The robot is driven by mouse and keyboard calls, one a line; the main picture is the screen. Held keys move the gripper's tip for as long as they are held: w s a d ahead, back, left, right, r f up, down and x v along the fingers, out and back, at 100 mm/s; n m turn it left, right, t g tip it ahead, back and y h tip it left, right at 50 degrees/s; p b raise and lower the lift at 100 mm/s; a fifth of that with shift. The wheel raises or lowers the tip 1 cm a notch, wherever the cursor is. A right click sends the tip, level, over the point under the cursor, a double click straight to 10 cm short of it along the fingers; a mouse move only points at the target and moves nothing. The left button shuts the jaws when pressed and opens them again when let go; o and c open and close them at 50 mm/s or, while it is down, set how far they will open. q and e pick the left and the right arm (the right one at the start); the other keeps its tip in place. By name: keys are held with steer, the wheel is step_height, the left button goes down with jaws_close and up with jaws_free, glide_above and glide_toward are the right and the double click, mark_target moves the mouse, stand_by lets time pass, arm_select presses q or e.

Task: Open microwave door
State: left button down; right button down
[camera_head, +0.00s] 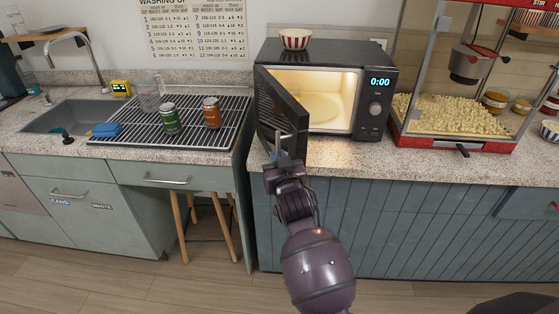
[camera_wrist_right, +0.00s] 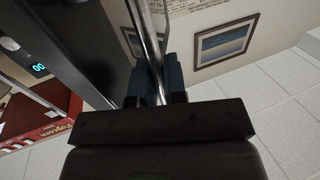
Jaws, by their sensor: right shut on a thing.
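The black microwave (camera_head: 340,62) stands on the counter with its door (camera_head: 282,112) swung open toward me and to the left. Its lit inside shows a pale turntable plate. My right gripper (camera_head: 282,157) is at the door's metal handle (camera_head: 284,138). In the right wrist view the gripper's fingers (camera_wrist_right: 156,85) are shut around the handle bar (camera_wrist_right: 148,35), with the dark microwave to the left. My left gripper is not in view.
A striped bowl (camera_head: 295,39) sits on top of the microwave. A popcorn machine (camera_head: 455,110) stands close on the right. To the left are a drying rack (camera_head: 190,135) with a green can (camera_head: 170,118) and an orange can (camera_head: 212,112), and a sink (camera_head: 75,116).

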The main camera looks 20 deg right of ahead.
stand_by(0.3)
steer(key=c, duration=1.2)
jaws_free()
